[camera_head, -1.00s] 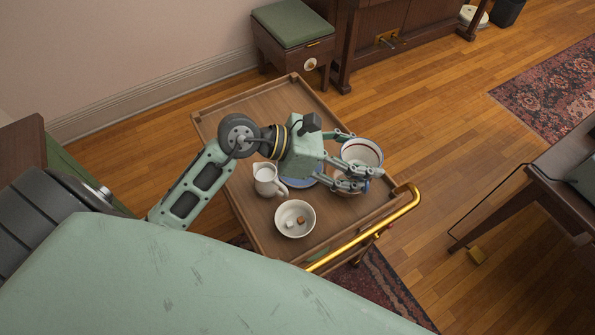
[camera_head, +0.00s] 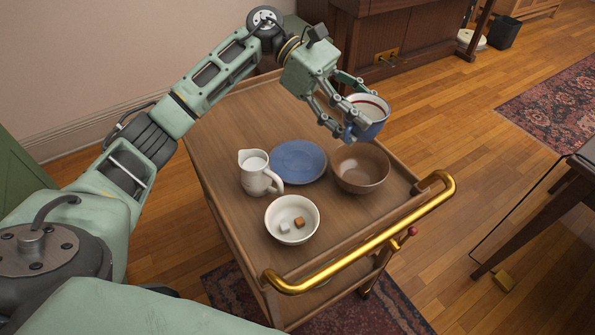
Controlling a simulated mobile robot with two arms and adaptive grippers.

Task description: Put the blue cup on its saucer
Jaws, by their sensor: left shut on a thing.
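The blue cup (camera_head: 371,119) is white inside with a dark red line near its rim. My left gripper (camera_head: 352,118) is shut on it and holds it up above the far right part of the wooden trolley (camera_head: 225,133). The blue saucer (camera_head: 298,161) lies flat and empty on the trolley top, to the left of and below the cup in the picture. The cup and saucer are apart. My right gripper does not show.
A brown bowl (camera_head: 361,168) stands right of the saucer. A white jug (camera_head: 256,173) stands left of it, and a white bowl (camera_head: 292,219) with sugar cubes in front. A brass handle (camera_head: 365,240) edges the trolley. The trolley's left part is clear.

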